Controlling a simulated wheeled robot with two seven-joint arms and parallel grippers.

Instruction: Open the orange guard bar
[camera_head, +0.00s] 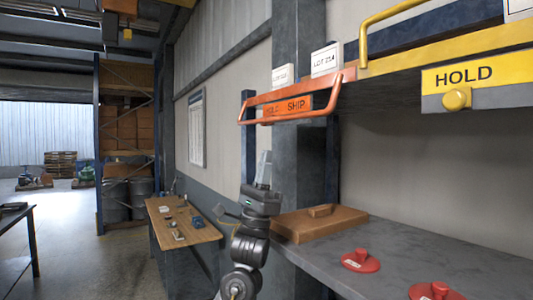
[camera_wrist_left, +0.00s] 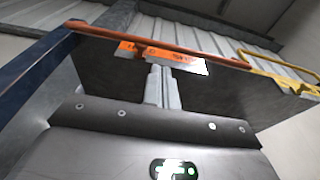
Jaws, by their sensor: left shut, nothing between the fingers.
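My right gripper is out of view.
White lot boxes (camera_head: 326,59) stand on the shelf above the bar. A yellow bar (camera_head: 400,11) and yellow HOLD plate (camera_head: 478,74) are to the right. A dark post stands behind my gripper.

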